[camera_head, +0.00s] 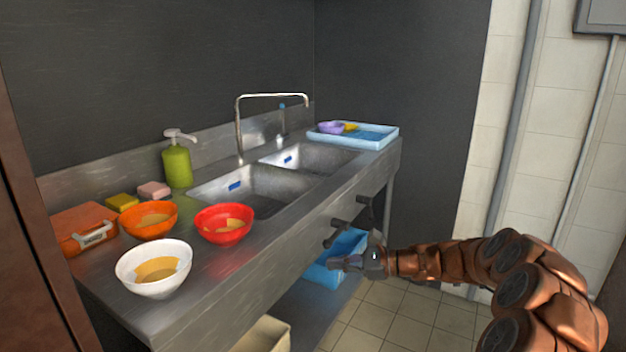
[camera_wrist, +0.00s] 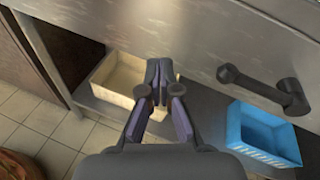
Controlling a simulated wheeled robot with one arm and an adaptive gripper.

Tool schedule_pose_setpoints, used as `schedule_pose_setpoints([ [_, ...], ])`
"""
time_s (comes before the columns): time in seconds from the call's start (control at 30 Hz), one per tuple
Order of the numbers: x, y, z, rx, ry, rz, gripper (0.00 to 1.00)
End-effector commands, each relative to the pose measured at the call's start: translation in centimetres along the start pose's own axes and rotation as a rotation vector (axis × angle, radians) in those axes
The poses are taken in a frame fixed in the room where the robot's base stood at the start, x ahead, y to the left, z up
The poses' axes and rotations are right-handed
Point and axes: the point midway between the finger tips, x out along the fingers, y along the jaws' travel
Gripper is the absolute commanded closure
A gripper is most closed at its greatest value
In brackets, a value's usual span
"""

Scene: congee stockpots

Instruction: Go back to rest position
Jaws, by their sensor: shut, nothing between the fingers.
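My gripper (camera_head: 352,263) is shut and empty in the head view, in front of the steel sink counter (camera_head: 205,308) and to the right of its front edge. My arm reaches in from the lower right. In the wrist view my gripper's fingers (camera_wrist: 157,82) are together with nothing between them. They appear over the cream crate (camera_wrist: 114,90) under the counter, and the fingers hide part of that crate.
A dark handle (camera_wrist: 262,85) sticks out from the counter front. A blue crate (camera_head: 330,272) is on the lower shelf. White (camera_head: 153,288), orange (camera_head: 150,234) and red (camera_head: 222,237) bowls stand on the counter. A light blue tray (camera_head: 378,144) sits at its far end. Tiled floor (camera_head: 400,320) is open.

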Motion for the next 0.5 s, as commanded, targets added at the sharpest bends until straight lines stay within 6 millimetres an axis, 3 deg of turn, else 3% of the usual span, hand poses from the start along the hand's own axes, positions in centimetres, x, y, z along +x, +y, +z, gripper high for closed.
schedule_pose_setpoints([
  [0.03,0.6,1.6,1.7,-0.047,0.004,0.046,1.00],
  [0.2,1.7,7.4,5.6,-0.211,0.037,0.205,1.00],
  [0.5,0.9,17.8,9.4,-0.496,0.116,0.483,1.00],
])
